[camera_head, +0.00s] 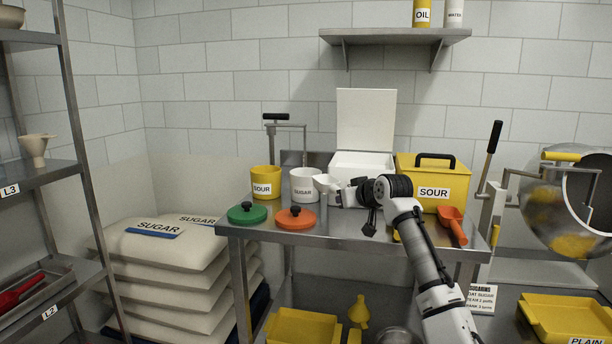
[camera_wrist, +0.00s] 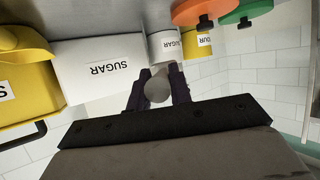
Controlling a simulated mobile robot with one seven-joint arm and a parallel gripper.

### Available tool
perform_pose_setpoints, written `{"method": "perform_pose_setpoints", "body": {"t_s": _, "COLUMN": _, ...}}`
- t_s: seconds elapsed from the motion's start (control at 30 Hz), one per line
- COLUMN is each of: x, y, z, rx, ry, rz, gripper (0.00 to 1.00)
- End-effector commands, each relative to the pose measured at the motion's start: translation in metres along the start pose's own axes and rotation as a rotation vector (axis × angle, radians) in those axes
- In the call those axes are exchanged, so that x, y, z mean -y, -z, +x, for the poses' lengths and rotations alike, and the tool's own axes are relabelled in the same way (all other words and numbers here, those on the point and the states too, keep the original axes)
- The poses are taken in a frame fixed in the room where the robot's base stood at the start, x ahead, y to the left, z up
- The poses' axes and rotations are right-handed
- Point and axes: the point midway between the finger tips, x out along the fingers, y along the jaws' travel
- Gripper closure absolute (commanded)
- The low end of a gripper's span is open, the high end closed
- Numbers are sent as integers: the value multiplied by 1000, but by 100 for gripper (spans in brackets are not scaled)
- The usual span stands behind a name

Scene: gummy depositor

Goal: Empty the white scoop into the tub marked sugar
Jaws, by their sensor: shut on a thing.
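The white tub marked SUGAR (camera_head: 304,187) stands open on the steel table, right of the yellow SOUR tub. The white scoop (camera_head: 324,182) is just right of the sugar tub at about rim height. My gripper (camera_head: 346,194) is shut on the scoop, coming from the right. In the wrist view, which is upside down, the scoop's pale end (camera_wrist: 158,87) sits between my dark fingers, and the sugar tub (camera_wrist: 164,46) is straight beyond. The scoop's contents cannot be seen.
A yellow SOUR tub (camera_head: 263,181), green lid (camera_head: 247,214) and orange lid (camera_head: 296,218) are nearby. A white bin (camera_head: 366,122) with its lid up, marked SUGAR in the wrist view (camera_wrist: 97,69), a yellow SOUR bin (camera_head: 432,190) and an orange scoop (camera_head: 453,225) stand right.

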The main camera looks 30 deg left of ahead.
Motion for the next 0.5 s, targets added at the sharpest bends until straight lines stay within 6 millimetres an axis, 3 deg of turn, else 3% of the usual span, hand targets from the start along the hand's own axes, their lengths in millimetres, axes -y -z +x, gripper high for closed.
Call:
{"method": "perform_pose_setpoints", "body": {"t_s": 0.33, "x": 0, "y": 39, "z": -18, "rx": 0, "ry": 1, "rz": 1, "gripper": 100}}
{"method": "perform_pose_setpoints", "body": {"t_s": 0.5, "x": 0, "y": 46, "z": -21, "rx": 0, "ry": 1, "rz": 1, "gripper": 100}}
